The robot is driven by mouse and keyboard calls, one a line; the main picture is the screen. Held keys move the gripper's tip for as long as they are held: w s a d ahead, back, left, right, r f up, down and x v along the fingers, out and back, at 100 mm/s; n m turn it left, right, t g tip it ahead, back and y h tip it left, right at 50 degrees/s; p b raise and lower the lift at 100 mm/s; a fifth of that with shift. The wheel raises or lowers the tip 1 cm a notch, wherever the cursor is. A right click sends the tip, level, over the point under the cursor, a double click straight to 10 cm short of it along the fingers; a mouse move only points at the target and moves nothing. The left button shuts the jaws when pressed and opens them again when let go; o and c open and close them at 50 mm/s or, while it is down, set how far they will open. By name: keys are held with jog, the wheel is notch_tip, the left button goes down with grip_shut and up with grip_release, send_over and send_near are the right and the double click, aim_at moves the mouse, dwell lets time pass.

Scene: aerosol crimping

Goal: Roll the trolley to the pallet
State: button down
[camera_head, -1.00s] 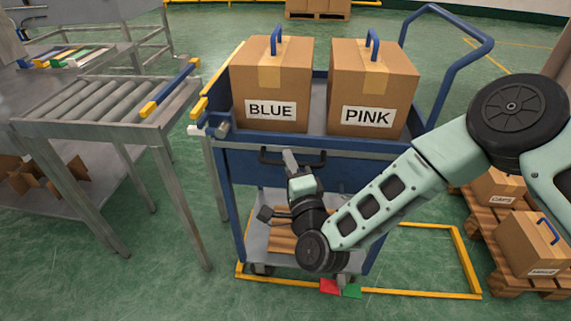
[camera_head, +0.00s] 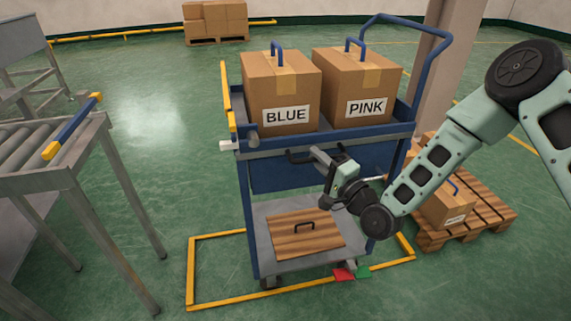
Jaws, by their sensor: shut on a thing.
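The blue trolley (camera_head: 275,175) stands upright on its wheels, with its tall push handle (camera_head: 431,70) at the right back. Two cardboard boxes ride on top, marked BLUE (camera_head: 282,95) and PINK (camera_head: 365,90). A wooden board with a handle (camera_head: 290,232) lies on the lower shelf. My gripper (camera_head: 313,155) is shut on the dark bar (camera_head: 297,158) on the trolley's near side; the fingertips are small and partly hidden. A pallet (camera_head: 478,232) with boxes is at the right, partly behind my arm. Another pallet (camera_head: 217,40) with stacked boxes stands far back.
A yellow floor outline (camera_head: 189,270) lies under and around the trolley. A roller table (camera_head: 90,155) stands at the left, with a gap of green floor before the trolley. A pillar (camera_head: 450,65) rises behind the right pallet. Open floor lies behind the trolley's left side.

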jog(key=w+d, duration=0.2)
jog(key=d, duration=0.6)
jog(key=w+d, duration=0.2)
jog(key=d, duration=0.6)
jog(key=w+d, duration=0.1)
jog(key=d, duration=0.7)
jog(key=shift+w, duration=0.4)
jog(key=c, duration=1.5)
grip_release()
jog(key=shift+w+d, duration=0.1)
jog(key=shift+o, duration=0.2)
jog(key=v, duration=1.7)
jog(key=shift+s, duration=0.25)
